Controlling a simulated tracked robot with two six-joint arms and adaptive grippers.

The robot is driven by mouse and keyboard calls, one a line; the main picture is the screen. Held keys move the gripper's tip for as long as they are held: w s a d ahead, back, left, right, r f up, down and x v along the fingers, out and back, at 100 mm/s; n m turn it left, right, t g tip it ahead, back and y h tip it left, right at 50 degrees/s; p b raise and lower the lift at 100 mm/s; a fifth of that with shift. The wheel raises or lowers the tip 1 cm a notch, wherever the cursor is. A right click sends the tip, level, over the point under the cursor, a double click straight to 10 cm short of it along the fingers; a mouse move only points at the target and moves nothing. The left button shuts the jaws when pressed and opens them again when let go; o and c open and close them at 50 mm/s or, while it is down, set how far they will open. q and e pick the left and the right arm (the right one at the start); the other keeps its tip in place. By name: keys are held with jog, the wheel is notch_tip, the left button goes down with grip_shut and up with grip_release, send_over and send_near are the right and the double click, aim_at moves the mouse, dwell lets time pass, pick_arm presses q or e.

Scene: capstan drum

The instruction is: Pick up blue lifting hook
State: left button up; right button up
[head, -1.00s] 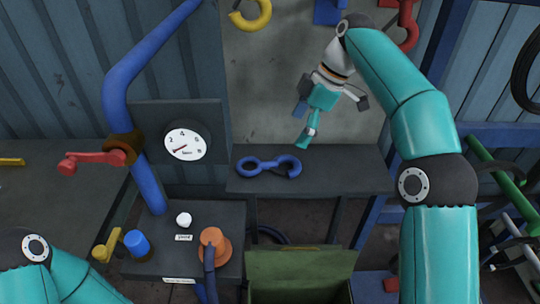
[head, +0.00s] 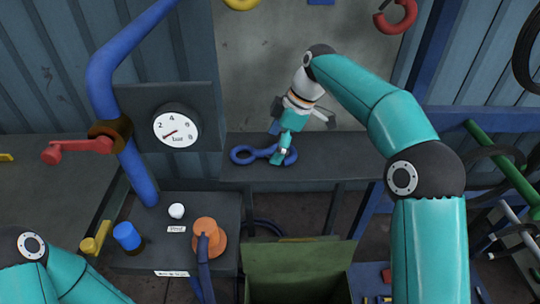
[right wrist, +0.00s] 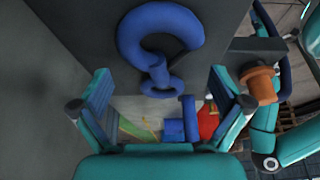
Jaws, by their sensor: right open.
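The blue lifting hook (head: 259,153) lies on the dark shelf (head: 330,158) below the grey panel, an eye at one end and a curved hook at the other. My right gripper (head: 281,152) is over its right part and hides some of it. In the right wrist view the hook (right wrist: 155,68) lies ahead of the spread fingers of my right gripper (right wrist: 160,92), between them across the picture. The gripper is open and empty; I cannot tell its exact height above the hook. Only my left arm's links show at lower left; its gripper is out of view.
An open green box (head: 297,262) stands below the shelf. A pressure gauge (head: 176,125), a blue pipe (head: 110,85) with a red lever (head: 75,149), and an orange fitting (head: 209,240) are at left. A red hook (head: 400,15) hangs at upper right. The shelf's right part is clear.

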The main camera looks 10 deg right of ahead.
jog(key=shift+a+f, duration=0.3)
jog(key=shift+f, duration=0.35)
jog(key=shift+w+r, duration=0.1)
jog(key=c, duration=1.6)
pick_arm(q)
jog(key=shift+f, duration=0.1)
pick_arm(e)
jog(key=shift+r, duration=0.2)
